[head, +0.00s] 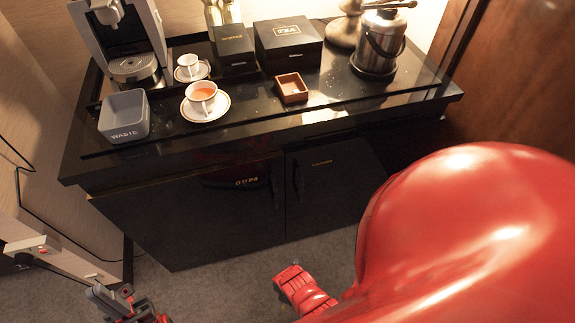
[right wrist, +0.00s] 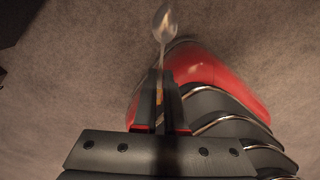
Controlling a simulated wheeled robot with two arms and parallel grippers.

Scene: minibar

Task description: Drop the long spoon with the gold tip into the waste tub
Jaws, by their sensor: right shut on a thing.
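The waste tub (head: 124,125), a grey square open box marked WASTE, stands at the left front of the black counter. In the right wrist view, my right gripper (right wrist: 160,85) is shut on the long spoon (right wrist: 164,28). The silver bowl sticks out beyond the fingertips, and a gold-orange bit of handle shows between the fingers. The spoon and right gripper do not show in the head view. My left gripper (head: 125,298) is at the bottom left of the head view, low in front of the counter and apart from the tub; its opening is unclear.
An orange-filled cup on a saucer (head: 188,113) stands right of the tub, with a smaller cup (head: 187,62) behind. A coffee machine (head: 128,35), dark boxes (head: 288,45), a small brown tray (head: 292,88) and a metal bucket (head: 381,45) occupy the counter (head: 400,110).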

